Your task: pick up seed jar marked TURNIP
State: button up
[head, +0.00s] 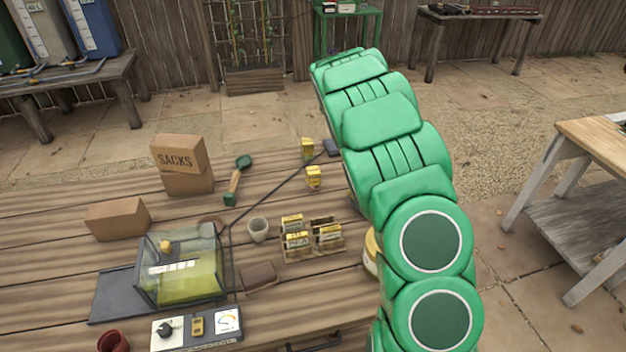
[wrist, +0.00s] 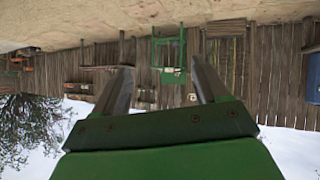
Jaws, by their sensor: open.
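I cannot make out a jar marked TURNIP in either view. On the wooden table (head: 60,245) in the head view, two small yellow items (head: 307,147) (head: 313,177) stand near the far side, their labels too small to read. A round yellowish thing (head: 370,252) is mostly hidden behind my green arm. My gripper (wrist: 160,78) shows in the wrist view with its two fingers apart and nothing between them. It faces away from the table, toward the fence and yard, which appear upside down. The gripper itself does not show in the head view.
A wooden rack of yellow packets (head: 312,252), a grey cup (head: 258,230), a green-handled trowel (head: 236,182), a SACKS box (head: 180,155), another carton (head: 117,218), a clear-lidded case (head: 180,280) and a meter panel (head: 197,328) crowd the table. A dark thin rod (head: 262,195) crosses it.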

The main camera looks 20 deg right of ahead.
jog(key=w+a+m+g+h, duration=0.1)
jog(key=a+m+h, duration=0.2)
jog(key=a, duration=0.1)
jog(key=m+g+h, duration=0.6)
jog(key=m+g, duration=0.4)
jog(key=m, duration=0.3)
send_over(307, 172)
jog(key=a, duration=0.6)
jog(key=f, duration=1)
jog(key=shift+w+d+f, duration=0.25)
jog(key=shift+d, duration=0.05)
jog(key=shift+d+f, duration=0.1)
jog(key=shift+f, duration=0.1)
jog(key=shift+x, duration=3.8)
jog(key=shift+w+r, duration=0.1)
jog(key=shift+w, duration=0.05)
jog(key=shift+c, duration=0.3)
